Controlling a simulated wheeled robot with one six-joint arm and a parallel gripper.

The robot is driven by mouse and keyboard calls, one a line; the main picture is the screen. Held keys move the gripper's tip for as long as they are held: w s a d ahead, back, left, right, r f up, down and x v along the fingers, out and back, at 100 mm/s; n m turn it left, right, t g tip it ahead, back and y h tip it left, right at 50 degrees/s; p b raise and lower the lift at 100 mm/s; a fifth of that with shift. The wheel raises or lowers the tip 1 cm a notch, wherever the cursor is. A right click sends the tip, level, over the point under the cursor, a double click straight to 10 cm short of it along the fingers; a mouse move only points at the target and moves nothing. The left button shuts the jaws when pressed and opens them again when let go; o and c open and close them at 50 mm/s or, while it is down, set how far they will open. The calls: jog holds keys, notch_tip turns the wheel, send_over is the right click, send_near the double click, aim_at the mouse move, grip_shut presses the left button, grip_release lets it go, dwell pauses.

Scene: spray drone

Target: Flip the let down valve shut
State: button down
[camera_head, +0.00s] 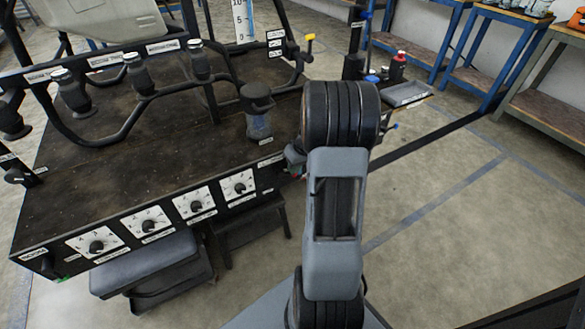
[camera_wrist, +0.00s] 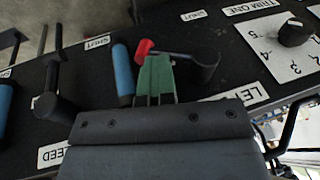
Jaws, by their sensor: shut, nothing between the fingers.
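In the wrist view, the valve lever beside the partly hidden label beginning "LET" is a black arm with a red tip (camera_wrist: 145,47). Its round black pivot (camera_wrist: 207,66) is on the right, and the lever points left. A "SHUT" label (camera_wrist: 193,15) lies above the pivot. My gripper (camera_wrist: 157,62) has green fingers, shut and empty, at the lever just below the red tip. They look close to it or touching; I cannot tell which. In the head view my arm hides most of this spot.
A blue handle (camera_wrist: 123,75) stands just left of my fingers. Farther left is a black valve (camera_wrist: 52,105) near a label ending "EED". A dial (camera_wrist: 297,33) sits at the right.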

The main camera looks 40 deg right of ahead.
jog(key=shift+d, duration=0.15)
jog(key=shift+d+r+p, duration=0.15)
jog(key=shift+r+p, duration=0.2)
jog(key=shift+r, duration=0.15)
jog(key=w+d+p+v, duration=0.1)
jog(key=p+v, duration=0.3)
jog(key=v, duration=0.8)
jog(key=shift+r+p, duration=0.3)
jog(key=shift+r, duration=0.05)
